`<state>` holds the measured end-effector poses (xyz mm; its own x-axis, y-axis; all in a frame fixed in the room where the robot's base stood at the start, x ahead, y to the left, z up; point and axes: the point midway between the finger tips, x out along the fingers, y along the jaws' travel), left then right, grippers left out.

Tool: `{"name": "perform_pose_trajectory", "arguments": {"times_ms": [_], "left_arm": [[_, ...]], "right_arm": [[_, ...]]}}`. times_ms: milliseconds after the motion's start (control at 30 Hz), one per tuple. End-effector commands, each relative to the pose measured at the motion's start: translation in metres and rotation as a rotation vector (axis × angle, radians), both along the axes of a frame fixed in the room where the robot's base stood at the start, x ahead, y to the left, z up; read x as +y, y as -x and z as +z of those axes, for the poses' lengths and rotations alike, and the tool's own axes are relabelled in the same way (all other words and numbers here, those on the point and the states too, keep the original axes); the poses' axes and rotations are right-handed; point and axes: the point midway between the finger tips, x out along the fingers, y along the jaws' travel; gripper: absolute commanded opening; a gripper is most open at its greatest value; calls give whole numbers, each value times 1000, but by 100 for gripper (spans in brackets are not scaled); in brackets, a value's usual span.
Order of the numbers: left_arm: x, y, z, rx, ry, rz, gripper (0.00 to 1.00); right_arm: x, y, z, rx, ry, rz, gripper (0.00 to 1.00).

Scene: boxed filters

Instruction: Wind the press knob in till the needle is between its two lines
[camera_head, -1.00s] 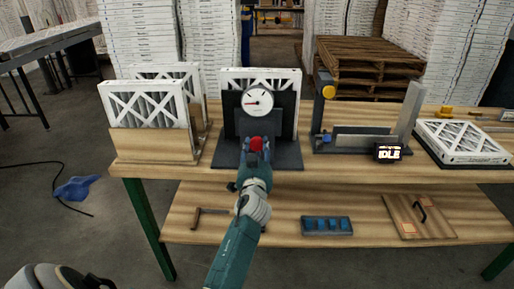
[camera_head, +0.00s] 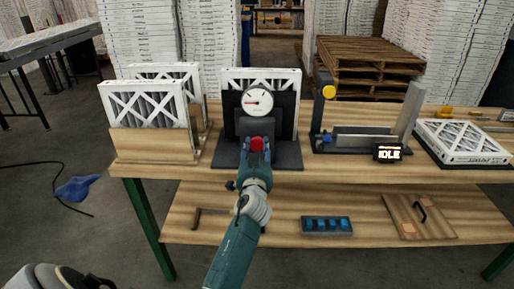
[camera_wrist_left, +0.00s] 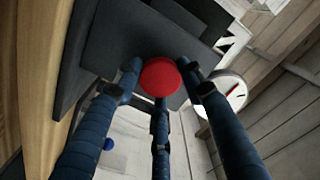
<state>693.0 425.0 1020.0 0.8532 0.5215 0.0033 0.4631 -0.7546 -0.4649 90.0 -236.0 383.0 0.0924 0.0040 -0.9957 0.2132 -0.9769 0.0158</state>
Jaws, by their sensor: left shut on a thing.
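The red press knob (camera_head: 257,144) is on the front of the dark press (camera_head: 232,154), which stands on the bench before a white-framed filter. My left gripper (camera_head: 257,150) is shut on the knob. In the left wrist view, its blue fingers surround the red knob (camera_wrist_left: 160,77). The round white gauge (camera_head: 257,102) sits above the knob. Its needle points to the left in the head view; the two lines are too small to make out. The gauge (camera_wrist_left: 226,94) also shows at the right of the wrist view, with a red needle.
Upright filters (camera_head: 146,104) stand in a wooden rack to the left. A fixture with a display reading IDLE (camera_head: 388,153) stands right of the press, and a flat filter (camera_head: 462,142) lies beyond it. The lower shelf holds a blue tray (camera_head: 326,225).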

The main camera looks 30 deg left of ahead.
Motion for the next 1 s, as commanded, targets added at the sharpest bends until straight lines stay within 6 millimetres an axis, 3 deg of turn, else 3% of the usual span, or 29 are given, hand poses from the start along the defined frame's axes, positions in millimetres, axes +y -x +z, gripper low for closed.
{"name": "perform_pose_trajectory", "arguments": {"times_ms": [33,767,800,900,1000], "left_arm": [[1,2,-10,18,3,6,13],[1,2,-10,42,-34,5,13],[2,2,-10,43,-36,5,41],[2,2,-9,41,-36,5,58],[1,2,-6,36,-37,4,58]], "right_arm": [[0,0,-1,0,0,0,59],[1,0,0,0,-1,0,59],[1,0,0,0,-1,0,59],[1,0,0,0,-2,-1,59],[2,0,0,0,-2,-1,59]]}}
